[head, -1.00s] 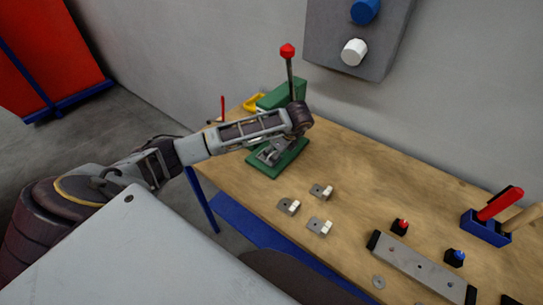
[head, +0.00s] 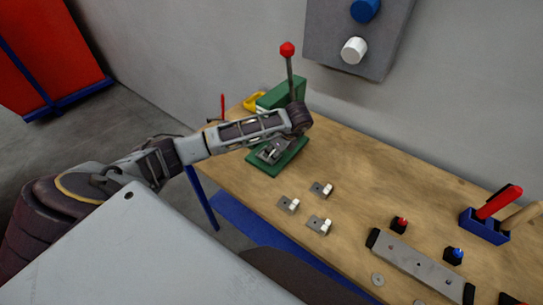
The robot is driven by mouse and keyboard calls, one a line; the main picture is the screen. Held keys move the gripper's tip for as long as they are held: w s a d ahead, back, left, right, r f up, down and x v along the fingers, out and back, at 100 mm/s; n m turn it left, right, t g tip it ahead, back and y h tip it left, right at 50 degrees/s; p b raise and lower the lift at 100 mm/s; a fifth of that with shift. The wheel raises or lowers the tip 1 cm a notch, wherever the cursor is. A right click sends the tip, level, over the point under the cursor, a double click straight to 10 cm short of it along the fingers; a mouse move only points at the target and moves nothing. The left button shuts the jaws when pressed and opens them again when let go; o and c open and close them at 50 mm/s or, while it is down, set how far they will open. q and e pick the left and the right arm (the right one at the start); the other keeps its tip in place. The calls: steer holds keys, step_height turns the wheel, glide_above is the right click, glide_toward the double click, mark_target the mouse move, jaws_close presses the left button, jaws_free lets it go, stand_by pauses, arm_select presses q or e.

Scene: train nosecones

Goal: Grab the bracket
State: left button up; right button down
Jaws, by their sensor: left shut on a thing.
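Three small metal brackets with pale upright blocks lie on the wooden table: one nearer the left (head: 288,204), one behind it (head: 321,189) and one in front (head: 319,225). My left arm reaches in from the left to the green press (head: 281,93) with its red-knobbed lever. My left gripper (head: 271,152) points down at the press's green base. It is shut on a small grey metal piece that looks like another bracket, largely hidden by the fingers. I cannot tell whether this piece touches the press. My right gripper is out of view.
A long grey metal bar (head: 420,265) lies at the front right, with a red button (head: 401,222) and a blue button (head: 456,252) beside it. A blue holder (head: 484,228) with a red-handled tool stands at right.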

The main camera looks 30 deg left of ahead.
arm_select(q)
steer(key=shift+r, duration=0.15)
steer(key=shift+r+b, duration=0.35)
steer(key=shift+r, duration=0.05)
steer(key=d, duration=0.2)
steer(key=d+b, duration=0.1)
steer(key=d, duration=0.2)
steer(key=d+b, duration=0.1)
steer(key=d, duration=0.2)
steer(key=shift+s, duration=0.3)
step_height(320, 180, up, 14)
steer(key=p, duration=0.3)
steer(key=shift+p, duration=0.4)
